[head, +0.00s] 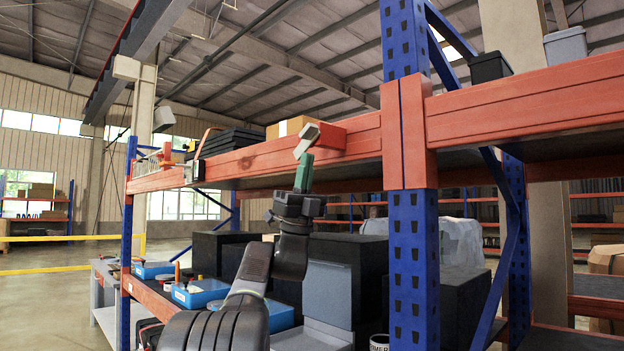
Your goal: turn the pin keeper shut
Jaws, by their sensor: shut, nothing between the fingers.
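My gripper (305,157) points up in front of the upper orange shelf beam, with its narrow green fingers together and nothing visible between them. Just above the fingertips is a tilted pale grey piece (307,141), close to a red block (332,137) at the beam. I cannot tell whether the fingertips touch the grey piece. A small grey bracket (192,172) sits on the beam farther left, apart from my gripper. I cannot tell for sure which of these parts is the pin keeper, and no pin is clearly visible.
A blue upright (412,265) stands right of my arm. The orange beam (270,160) runs behind the gripper. A cardboard box (289,126) and black trays (232,141) lie above it. Open floor lies left.

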